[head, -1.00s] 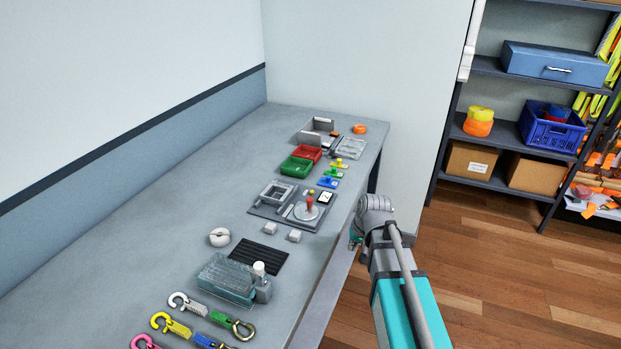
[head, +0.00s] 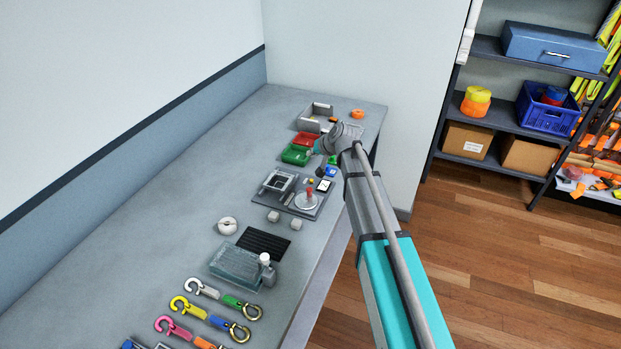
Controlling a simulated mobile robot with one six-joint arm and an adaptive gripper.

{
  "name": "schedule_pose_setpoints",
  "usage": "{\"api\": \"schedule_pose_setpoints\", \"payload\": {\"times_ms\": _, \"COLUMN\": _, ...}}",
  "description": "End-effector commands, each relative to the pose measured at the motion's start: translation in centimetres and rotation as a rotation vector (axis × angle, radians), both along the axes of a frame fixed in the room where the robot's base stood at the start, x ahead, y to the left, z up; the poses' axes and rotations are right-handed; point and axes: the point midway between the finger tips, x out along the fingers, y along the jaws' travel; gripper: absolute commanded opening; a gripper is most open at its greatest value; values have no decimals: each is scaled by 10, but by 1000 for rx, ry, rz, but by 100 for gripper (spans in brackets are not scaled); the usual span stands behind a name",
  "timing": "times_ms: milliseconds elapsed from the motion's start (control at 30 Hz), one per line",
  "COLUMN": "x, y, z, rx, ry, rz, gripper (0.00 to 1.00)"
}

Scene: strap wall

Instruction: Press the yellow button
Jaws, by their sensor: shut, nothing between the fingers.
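The yellow button (head: 311,182) is a tiny yellow spot on the grey control panel (head: 283,201), just behind the red-topped joystick (head: 309,196). My gripper (head: 319,150) is small in the head view, at the end of my arm, over the right side of the table. In the picture it is above and behind the panel, near the green tray, and apart from the button. It is shut and empty. My wrist partly hides it, and its exact height above the table cannot be told.
Red (head: 306,138) and green (head: 296,154) trays and a grey bin (head: 317,112) stand behind the panel. The table's left side is clear.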

Motion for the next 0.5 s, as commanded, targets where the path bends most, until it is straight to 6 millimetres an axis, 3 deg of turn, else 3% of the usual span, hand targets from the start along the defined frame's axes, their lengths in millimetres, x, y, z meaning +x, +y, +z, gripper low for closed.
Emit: {"api": "schedule_pose_setpoints", "payload": {"times_ms": 500, "x": -1, "y": 0, "z": -5, "rx": -1, "ry": 0, "rz": 1, "gripper": 0}}
